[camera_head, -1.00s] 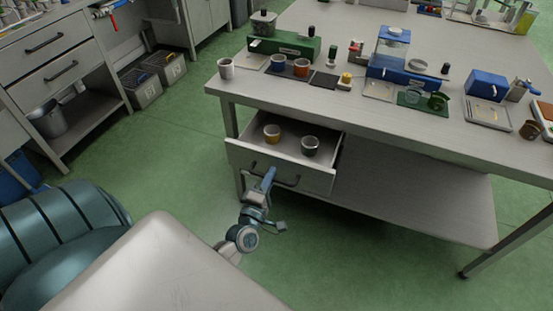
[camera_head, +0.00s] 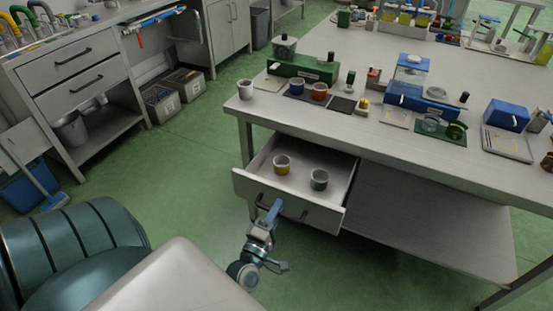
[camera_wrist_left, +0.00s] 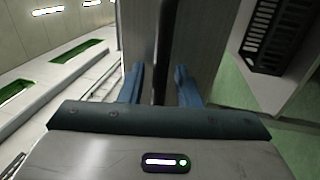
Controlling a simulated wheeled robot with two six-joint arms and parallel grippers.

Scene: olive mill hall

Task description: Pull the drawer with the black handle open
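The drawer (camera_head: 253,188) under the grey work table is pulled out, and its inside is in plain view in the head view. Its black handle (camera_head: 293,213) is on the front panel and also shows as a dark bar in the left wrist view (camera_wrist_left: 162,75). My left gripper (camera_head: 274,211) is at the handle, its blue fingers (camera_wrist_left: 160,85) on either side of the bar. My right gripper is out of view.
The table top (camera_head: 375,155) holds a white cup (camera_head: 245,89), a green device (camera_head: 305,68) and blue devices. A lower shelf (camera_head: 430,225) is right of the drawer. A cabinet (camera_head: 85,70) and grey bins (camera_head: 162,102) stand at left. Green floor between is clear.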

